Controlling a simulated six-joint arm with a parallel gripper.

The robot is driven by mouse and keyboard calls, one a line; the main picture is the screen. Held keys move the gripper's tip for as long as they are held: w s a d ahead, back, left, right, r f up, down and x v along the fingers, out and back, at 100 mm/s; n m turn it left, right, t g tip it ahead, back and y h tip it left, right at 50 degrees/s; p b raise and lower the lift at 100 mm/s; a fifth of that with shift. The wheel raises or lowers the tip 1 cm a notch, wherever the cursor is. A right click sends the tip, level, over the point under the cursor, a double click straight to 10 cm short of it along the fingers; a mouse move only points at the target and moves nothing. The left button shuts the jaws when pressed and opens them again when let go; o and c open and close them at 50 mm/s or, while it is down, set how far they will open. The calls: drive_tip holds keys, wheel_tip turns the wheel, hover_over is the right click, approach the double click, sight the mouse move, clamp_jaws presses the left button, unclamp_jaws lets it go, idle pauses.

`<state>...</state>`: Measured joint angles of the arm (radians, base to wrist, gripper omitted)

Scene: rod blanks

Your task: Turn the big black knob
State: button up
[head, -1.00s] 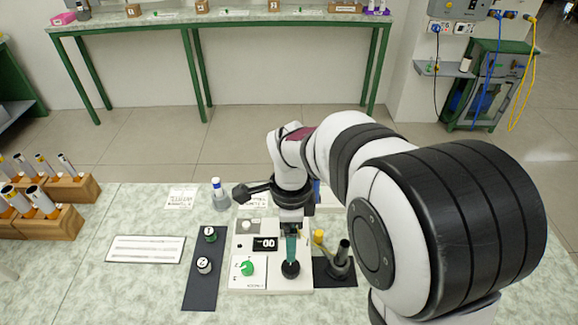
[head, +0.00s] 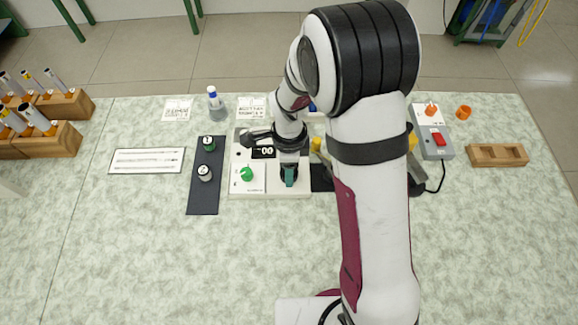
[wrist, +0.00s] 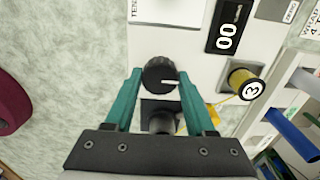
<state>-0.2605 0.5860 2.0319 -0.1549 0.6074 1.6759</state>
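The big black knob (wrist: 160,75) shows in the wrist view as a round dark knob with a white pointer line, on a pale panel (wrist: 192,68). My gripper (wrist: 160,73) has its two green fingers on either side of the knob, apart from each other. Whether the fingertips touch the knob I cannot tell. In the head view my gripper (head: 290,178) points down over the right part of the panel (head: 245,190) and hides most of the knob. The panel's display (head: 263,152) reads 00.
The table front (head: 200,265) is clear.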

clamp_jaws()
